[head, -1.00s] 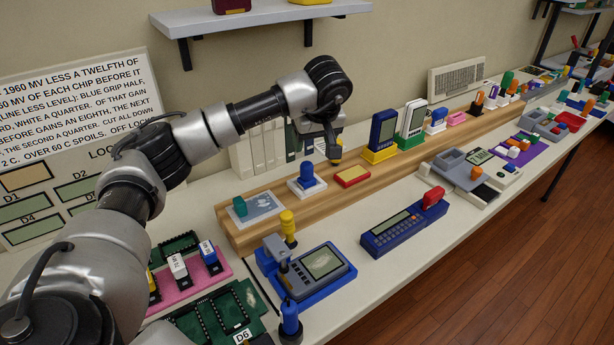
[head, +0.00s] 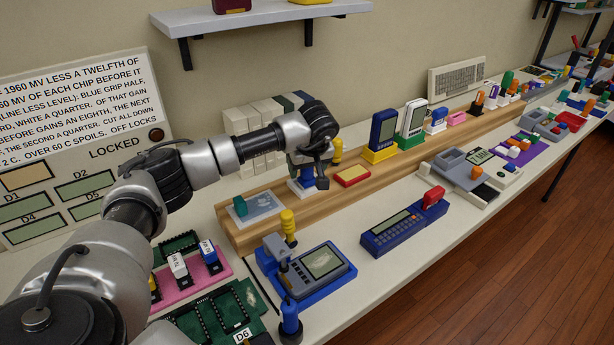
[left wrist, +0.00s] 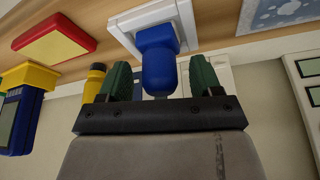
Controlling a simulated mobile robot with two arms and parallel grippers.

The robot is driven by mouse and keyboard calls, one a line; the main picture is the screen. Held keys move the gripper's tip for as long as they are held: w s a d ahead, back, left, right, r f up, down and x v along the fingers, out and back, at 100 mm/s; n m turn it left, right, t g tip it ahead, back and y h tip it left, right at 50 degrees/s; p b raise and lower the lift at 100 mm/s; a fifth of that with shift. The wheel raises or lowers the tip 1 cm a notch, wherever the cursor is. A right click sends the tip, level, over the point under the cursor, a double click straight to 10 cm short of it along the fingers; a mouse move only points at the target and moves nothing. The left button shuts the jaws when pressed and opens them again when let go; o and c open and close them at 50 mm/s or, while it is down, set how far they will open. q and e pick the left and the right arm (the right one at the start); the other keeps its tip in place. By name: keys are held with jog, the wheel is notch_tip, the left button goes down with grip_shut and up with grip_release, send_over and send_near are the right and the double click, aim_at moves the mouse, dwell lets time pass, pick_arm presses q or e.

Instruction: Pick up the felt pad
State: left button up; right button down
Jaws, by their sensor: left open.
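A blue knob on a square white base, likely the felt pad with its grip, stands on the wooden riser; in the left wrist view the blue knob (left wrist: 157,52) and white base (left wrist: 150,18) show clearly. In the head view my left gripper (head: 309,176) partly hides it, and its white base (head: 302,190) shows below. In the left wrist view my open left gripper (left wrist: 160,80) has its green fingers on either side of the knob, with gaps visible. A flat red block with a yellow top (head: 352,176) lies just right of it. My right gripper is out of view.
A yellow peg (head: 337,150) stands close behind the gripper. A blue handheld (head: 382,130) in a yellow stand is farther right. A teal-knobbed patterned plate (head: 258,205) lies left on the riser. White binders (head: 240,125) stand behind, and a shelf (head: 262,14) hangs above.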

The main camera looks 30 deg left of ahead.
pick_arm(q)
jog(key=shift+c, duration=0.3)
jog(key=c, duration=1)
jog(key=shift+r, duration=0.55)
notch_tip(320, 180, up, 3)
jog(key=shift+f, duration=0.15)
jog(key=d+r, duration=0.7)
jog(key=d, duration=0.4)
jog(key=shift+s+d, duration=0.2)
jog(key=shift+d, duration=0.15)
jog(key=shift+r, duration=0.1)
